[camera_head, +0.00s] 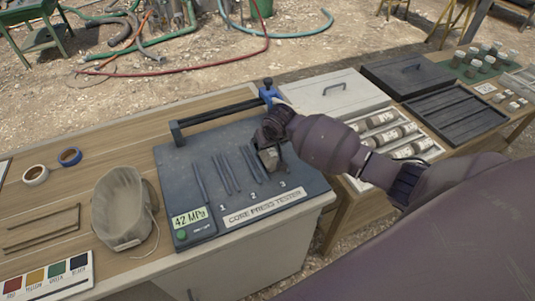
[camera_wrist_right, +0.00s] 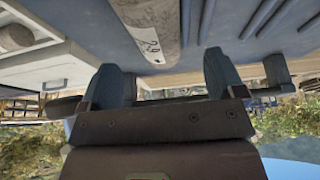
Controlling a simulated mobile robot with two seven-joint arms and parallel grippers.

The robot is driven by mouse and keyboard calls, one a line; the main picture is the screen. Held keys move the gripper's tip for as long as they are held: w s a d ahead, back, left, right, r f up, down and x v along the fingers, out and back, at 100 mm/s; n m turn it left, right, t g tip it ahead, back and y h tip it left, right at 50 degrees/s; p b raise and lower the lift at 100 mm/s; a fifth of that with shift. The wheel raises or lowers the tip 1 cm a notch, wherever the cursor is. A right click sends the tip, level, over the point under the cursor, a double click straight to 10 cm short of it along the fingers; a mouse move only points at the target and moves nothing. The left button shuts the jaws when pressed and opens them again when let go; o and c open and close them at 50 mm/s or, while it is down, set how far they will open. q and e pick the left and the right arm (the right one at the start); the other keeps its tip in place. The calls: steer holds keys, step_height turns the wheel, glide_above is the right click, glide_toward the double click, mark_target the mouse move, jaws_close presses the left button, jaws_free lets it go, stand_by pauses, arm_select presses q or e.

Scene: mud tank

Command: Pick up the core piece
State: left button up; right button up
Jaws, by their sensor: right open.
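The core piece (camera_wrist_right: 152,28) is a pale grey cylinder with dark handwritten marks in the right wrist view. In the head view only a small grey part of it (camera_head: 270,160) shows below my gripper, near position 3 on the core press tester (camera_head: 185,165). My right gripper (camera_wrist_right: 163,68) is open, with one finger on either side of the core's near end. Gaps show between core and fingers. In the head view this gripper (camera_head: 267,143) is over the tester's right part and hides most of the core. My left gripper is out of view.
The tester has dark bars and a display reading 42 MPa. A cloth bag (camera_head: 122,207), two tape rolls (camera_head: 70,156) and a colour chart (camera_head: 50,279) lie to the left. A lidded white box (camera_head: 333,93) and a tray of cores (camera_head: 385,137) stand to the right.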

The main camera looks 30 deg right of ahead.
mark_target(269, 151)
steer(key=f, duration=0.3)
steer(key=shift+w+d+f, duration=0.1)
steer(key=shift+w+f, duration=0.1)
steer(key=shift+f, duration=0.2)
steer(key=shift+x, duration=0.85)
steer(key=shift+r, duration=0.1)
steer(key=shift+d, duration=0.1)
steer(key=c, duration=1.4)
steer(key=shift+c, duration=0.9)
steer(key=shift+w+r, duration=0.1)
steer(key=shift+r, duration=0.05)
